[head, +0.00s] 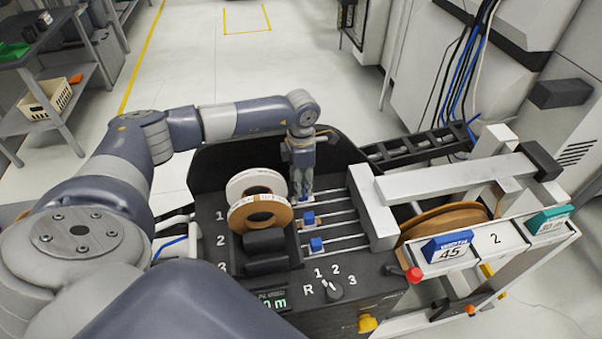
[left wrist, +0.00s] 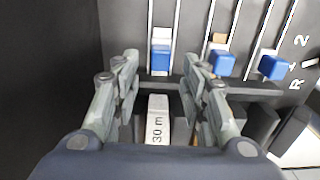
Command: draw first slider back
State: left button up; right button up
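My left gripper (head: 302,196) points down over the first slider row at the back of the black machine panel. In the left wrist view its two fingers (left wrist: 160,68) are apart. The first slider (left wrist: 160,60), a blue block with a white top, lies between the fingertips with gaps on both sides. In the head view the gripper mostly hides this slider. The second slider (head: 308,219) and third slider (head: 316,245) are blue blocks at the left ends of their rails. They also show in the left wrist view, second (left wrist: 223,64) and third (left wrist: 273,67). My right gripper is not in view.
A white roll (head: 255,178), a brown roll (head: 247,220) and black rolls (head: 266,264) stand left of the sliders, close to the gripper. A selector dial (head: 333,291), a red knob (head: 413,274) and a white crossbar (head: 455,178) lie around the rails.

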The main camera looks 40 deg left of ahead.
pick_arm(q)
notch_tip(320, 180, up, 7)
dwell(0.3)
jog(key=shift+s, duration=0.15)
dwell(0.4)
